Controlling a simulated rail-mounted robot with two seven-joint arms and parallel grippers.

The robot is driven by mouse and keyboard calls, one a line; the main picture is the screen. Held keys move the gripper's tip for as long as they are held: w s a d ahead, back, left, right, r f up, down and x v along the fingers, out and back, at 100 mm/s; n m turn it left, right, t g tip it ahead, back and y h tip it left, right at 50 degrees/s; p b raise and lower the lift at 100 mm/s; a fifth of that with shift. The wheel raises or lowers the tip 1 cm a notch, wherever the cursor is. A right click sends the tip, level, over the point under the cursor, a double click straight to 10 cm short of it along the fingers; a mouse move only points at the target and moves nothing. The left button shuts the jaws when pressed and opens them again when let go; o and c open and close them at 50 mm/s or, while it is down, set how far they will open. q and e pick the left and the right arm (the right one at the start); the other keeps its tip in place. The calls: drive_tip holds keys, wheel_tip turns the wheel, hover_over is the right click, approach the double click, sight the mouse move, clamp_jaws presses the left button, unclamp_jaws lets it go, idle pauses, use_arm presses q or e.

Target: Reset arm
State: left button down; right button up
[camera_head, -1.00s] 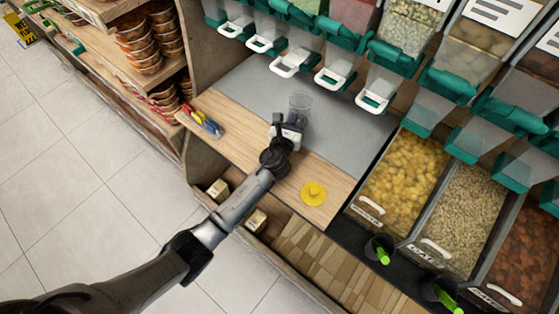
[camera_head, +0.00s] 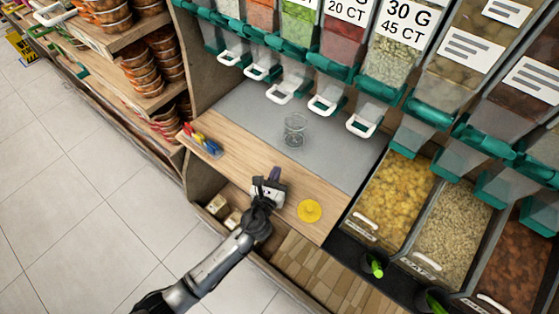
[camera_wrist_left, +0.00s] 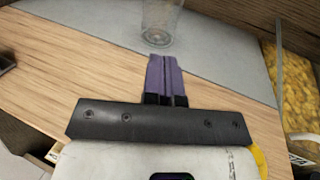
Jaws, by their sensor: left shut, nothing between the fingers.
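My left gripper (camera_head: 275,174) hangs over the front part of the wooden counter in the head view. Its purple fingers are together with nothing between them; they show shut in the left wrist view (camera_wrist_left: 166,76). A clear cup (camera_head: 294,129) stands upright on the grey part of the counter, beyond the fingers and apart from them. The cup also shows in the left wrist view (camera_wrist_left: 160,22). My right gripper is in neither view.
A yellow disc-like object (camera_head: 309,210) lies on the counter right of my gripper. Colored-handled tools (camera_head: 202,141) lie at the counter's left end. Dispensers with white handles (camera_head: 325,105) overhang the back. Open food bins (camera_head: 401,193) stand at the right.

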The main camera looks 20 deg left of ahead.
use_arm(q)
drive_tip(key=shift+s, duration=0.45)
drive_tip(key=shift+a+n, duration=0.1)
drive_tip(key=shift+n, duration=1)
drive_tip(key=a+n+g+y, duration=0.1)
drive_tip(key=n, duration=0.4)
drive_tip(key=s+a+f+n+g+y, duration=0.1)
drive_tip(key=a+n+y, duration=0.1)
drive_tip(key=n, duration=0.3)
drive_tip(key=a+n+g+y, duration=0.1)
drive_tip(key=n, duration=0.3)
drive_tip(key=shift+s+a+f+n+g, duration=0.15)
drive_tip(key=shift+s+f+n+g, duration=0.1)
drive_tip(key=shift+s+n+g, duration=0.15)
drive_tip(key=s+r+n+g+h+p, duration=0.25)
drive_tip(key=s+n+g+p, duration=0.4)
drive_tip(key=s, duration=0.85)
drive_tip(key=s+r+n+g+h+p, duration=0.1)
drive_tip(key=s+r+n+g+h, duration=0.2)
drive_tip(key=s+n, duration=0.95)
wheel_tip(320, 180, up, 36)
drive_tip(key=s+m+g+p, duration=0.1)
drive_tip(key=s+m+p, duration=0.1)
drive_tip(key=p, duration=3.5)
drive_tip(key=shift+s+d+m, duration=0.15)
drive_tip(key=shift+d+m, duration=0.15)
drive_tip(key=shift+m, duration=0.2)
